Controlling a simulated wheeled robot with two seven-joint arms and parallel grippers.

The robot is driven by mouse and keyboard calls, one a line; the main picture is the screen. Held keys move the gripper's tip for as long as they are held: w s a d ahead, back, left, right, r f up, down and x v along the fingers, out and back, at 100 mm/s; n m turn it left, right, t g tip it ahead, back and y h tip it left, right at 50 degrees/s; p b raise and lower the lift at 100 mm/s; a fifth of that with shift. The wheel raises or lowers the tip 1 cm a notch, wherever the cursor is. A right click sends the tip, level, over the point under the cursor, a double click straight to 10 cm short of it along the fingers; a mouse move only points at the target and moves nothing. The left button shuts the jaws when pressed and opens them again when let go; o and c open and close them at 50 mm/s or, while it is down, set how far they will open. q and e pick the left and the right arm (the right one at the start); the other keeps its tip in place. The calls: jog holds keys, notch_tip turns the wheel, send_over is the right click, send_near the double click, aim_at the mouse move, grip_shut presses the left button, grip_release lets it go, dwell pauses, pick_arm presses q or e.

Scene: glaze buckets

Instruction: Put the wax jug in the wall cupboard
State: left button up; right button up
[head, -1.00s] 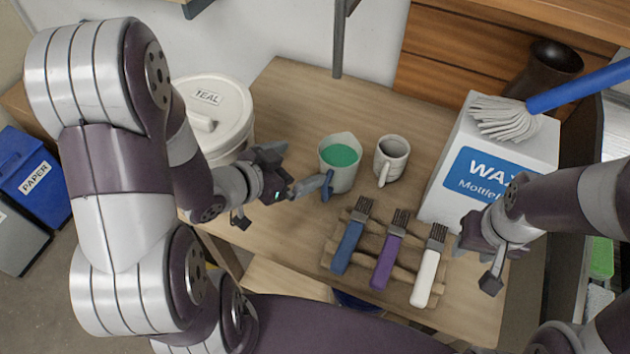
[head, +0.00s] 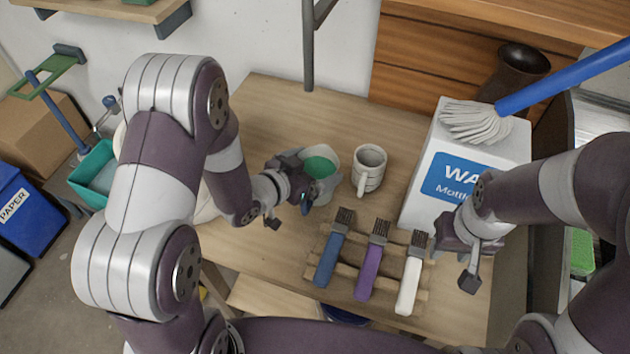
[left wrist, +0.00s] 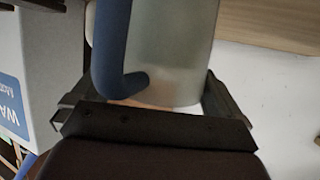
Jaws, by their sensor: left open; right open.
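A grey jug (head: 320,168) with green contents and a blue handle stands on the wooden table; I see no wax lettering on it. My left gripper (head: 304,192) is open at its near side and hides part of it. In the left wrist view the jug's body (left wrist: 175,55) and blue handle (left wrist: 112,65) lie between the spread fingers (left wrist: 150,95). A white block-shaped container (head: 420,165) with a blue label starting "WA" stands at the right. My right gripper (head: 458,268) is open and empty in front of it. I cannot clearly make out a wall cupboard.
A white mug (head: 369,168) stands just right of the jug. Brushes with blue, purple (head: 369,270) and white handles lie on a rack in front. A mop head (head: 475,122) rests on the white container. A dark post (head: 308,50) rises behind the table.

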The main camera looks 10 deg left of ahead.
pick_arm(q)
jog(key=shift+s, duration=0.15)
jog(key=c, duration=0.8)
jog(key=shift+r, duration=0.1)
jog(key=c, duration=0.9)
jog(key=shift+o, duration=0.2)
jog(key=shift+r, duration=0.15)
jog(key=s+d+r, duration=0.7)
jog(key=d+r, duration=0.1)
jog(key=r, duration=0.2)
jog(key=shift+s+d+r+b, duration=0.3)
jog(key=shift+b, duration=0.05)
